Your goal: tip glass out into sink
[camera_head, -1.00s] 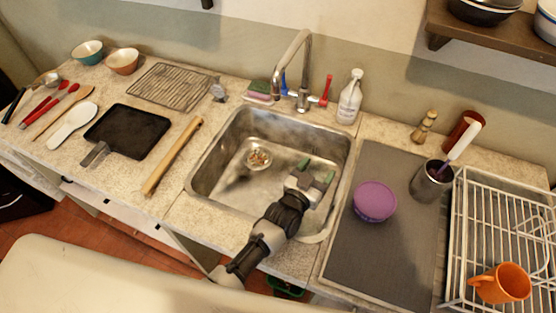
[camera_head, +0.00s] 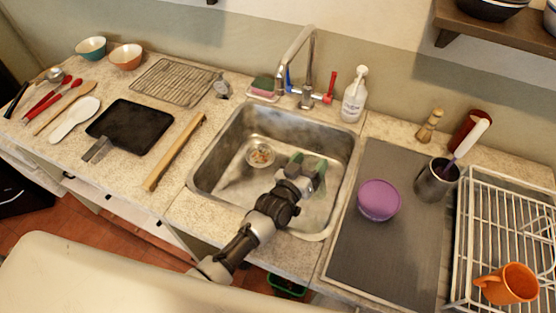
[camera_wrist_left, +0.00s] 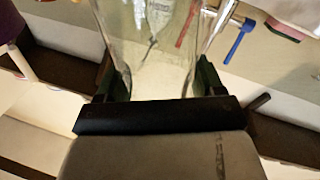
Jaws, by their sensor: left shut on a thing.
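My left gripper (camera_head: 307,163) is over the right part of the steel sink (camera_head: 232,184). Its green-tipped fingers are shut on a clear glass (camera_wrist_left: 150,55), which shows between them in the left wrist view. The glass is see-through, with a bottle and tap parts visible through or beside it. In the head view I cannot make out the glass or its tilt. I cannot tell whether anything is inside it. My right gripper is not in view.
The tap (camera_head: 309,62) with its red handle (camera_head: 331,84) rises behind the sink. A soap bottle (camera_head: 354,96) stands at its back right. A purple bowl (camera_head: 379,200) sits on the grey mat (camera_head: 365,262) to the right.

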